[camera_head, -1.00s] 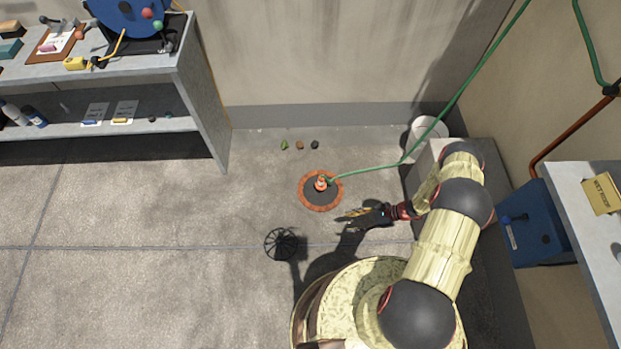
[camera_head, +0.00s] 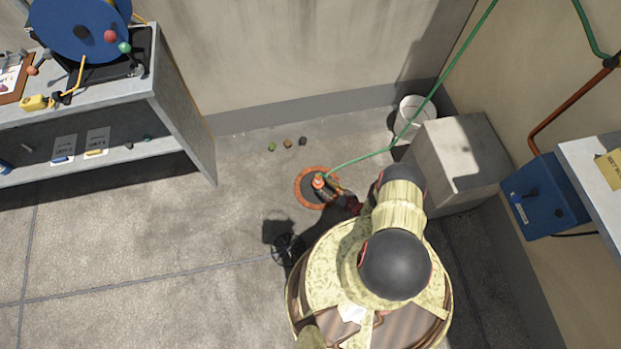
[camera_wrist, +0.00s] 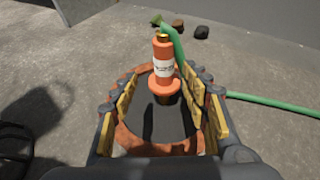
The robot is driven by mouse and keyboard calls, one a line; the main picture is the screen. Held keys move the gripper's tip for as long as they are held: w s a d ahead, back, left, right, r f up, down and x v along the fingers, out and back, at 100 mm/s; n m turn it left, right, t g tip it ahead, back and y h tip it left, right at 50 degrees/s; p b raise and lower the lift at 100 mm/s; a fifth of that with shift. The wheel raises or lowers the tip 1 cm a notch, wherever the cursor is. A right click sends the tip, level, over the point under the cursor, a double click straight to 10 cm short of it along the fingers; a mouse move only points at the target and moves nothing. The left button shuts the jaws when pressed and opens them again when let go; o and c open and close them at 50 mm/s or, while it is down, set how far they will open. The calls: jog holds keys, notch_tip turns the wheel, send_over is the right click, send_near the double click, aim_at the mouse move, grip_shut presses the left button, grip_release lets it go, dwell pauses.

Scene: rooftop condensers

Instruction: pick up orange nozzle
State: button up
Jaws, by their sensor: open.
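The orange nozzle (camera_head: 318,181) stands upright on a dark round mat with an orange rim (camera_head: 301,196) on the floor. In the wrist view the nozzle (camera_wrist: 163,68) has a white band and a flared orange base, with a green hose at its top. My gripper (camera_wrist: 168,92) is open. Its yellow-padded fingers appear to either side of the nozzle's lower part in the wrist view; I cannot tell whether they touch it. In the head view my gripper (camera_head: 334,190) is at the nozzle's right, partly hidden by my arm.
The green hose (camera_head: 365,157) runs from the nozzle up the right wall. Several small lumps (camera_head: 288,143) lie behind the mat. A white bucket (camera_head: 411,118) and grey block (camera_head: 461,160) stand right. A grey shelf (camera_head: 185,110) stands left. Open floor lies at left.

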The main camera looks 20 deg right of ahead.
aim_at(320, 182)
jog(key=shift+w+d, duration=0.15)
jog(key=shift+d, duration=0.05)
jog(key=shift+w+a, duration=0.1)
jog(key=shift+w, duration=0.2)
jog(key=b+x, duration=0.3)
jog(key=x, duration=0.3)
jog(key=shift+f, duration=0.2)
jog(key=shift+w, duration=0.4)
jog(key=shift+c, duration=1.1)
grip_shut()
